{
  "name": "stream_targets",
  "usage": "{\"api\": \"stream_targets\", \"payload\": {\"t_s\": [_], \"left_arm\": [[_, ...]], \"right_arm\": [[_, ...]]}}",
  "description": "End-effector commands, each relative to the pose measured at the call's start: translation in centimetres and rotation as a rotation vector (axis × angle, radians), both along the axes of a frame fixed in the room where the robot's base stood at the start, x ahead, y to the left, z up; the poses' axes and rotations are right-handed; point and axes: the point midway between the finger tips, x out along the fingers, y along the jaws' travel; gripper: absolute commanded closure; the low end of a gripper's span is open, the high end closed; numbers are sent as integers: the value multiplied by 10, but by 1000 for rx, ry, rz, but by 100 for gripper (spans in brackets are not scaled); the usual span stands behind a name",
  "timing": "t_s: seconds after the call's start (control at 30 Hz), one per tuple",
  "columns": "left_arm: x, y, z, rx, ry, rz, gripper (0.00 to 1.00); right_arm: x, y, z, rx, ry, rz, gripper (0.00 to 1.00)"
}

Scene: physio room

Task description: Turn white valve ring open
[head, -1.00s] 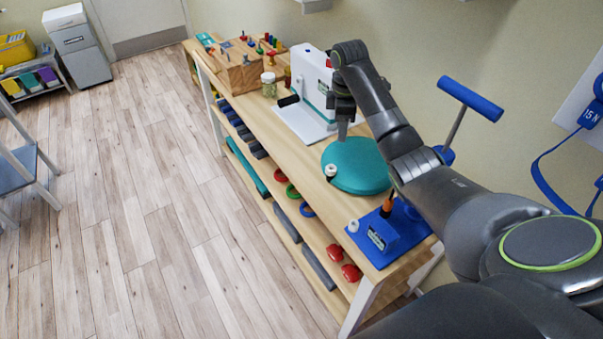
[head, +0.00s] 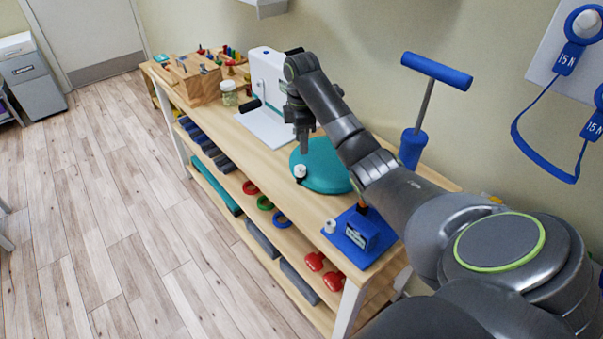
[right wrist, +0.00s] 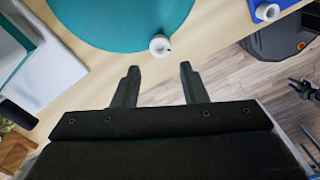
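The white valve ring (head: 300,171) is a small white knob-like piece at the near left rim of the round teal cushion (head: 328,167) on the bench. It also shows in the right wrist view (right wrist: 160,45), just beyond my fingertips and roughly centred between them. My right gripper (head: 304,149) points down beside the cushion, close to the ring. In the right wrist view its two fingers (right wrist: 160,69) are apart with nothing between them. A dark shape at that view's right edge looks like my left gripper (right wrist: 304,90); its finger state is unclear.
A blue stand (head: 363,236) with a small white ring (head: 330,226) is at the bench's near end. A white machine (head: 268,85) with a crank, a jar (head: 229,93) and a wooden peg box (head: 195,82) stand farther left. A blue T-handle pump (head: 413,145) rises behind.

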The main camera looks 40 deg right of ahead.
Motion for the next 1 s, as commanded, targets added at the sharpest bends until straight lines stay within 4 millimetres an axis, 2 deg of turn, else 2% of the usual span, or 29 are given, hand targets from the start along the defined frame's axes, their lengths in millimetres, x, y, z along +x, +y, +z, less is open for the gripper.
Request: {"api": "stream_targets", "payload": {"t_s": [0.03,0.07,0.1,0.3,0.5,0.67,0.9,1.0], "left_arm": [[-1,0,-12,1,2,0,64],[-2,0,-16,1,3,0,64],[-2,0,-8,1,4,0,64],[-4,1,-4,1,6,1,64],[-4,1,-4,1,6,1,64],[-4,1,-4,1,6,1,64],[-4,1,-4,1,6,1,64],[-4,1,-4,1,5,1,64]], "right_arm": [[0,0,-12,0,0,0,61],[0,0,-16,0,0,0,61],[-1,1,-21,2,5,-1,61],[-1,1,-61,2,5,0,61],[-1,0,-86,0,3,-1,61],[0,0,-94,0,1,1,61],[0,0,-95,0,0,0,61],[0,0,-95,0,0,0,73]]}}
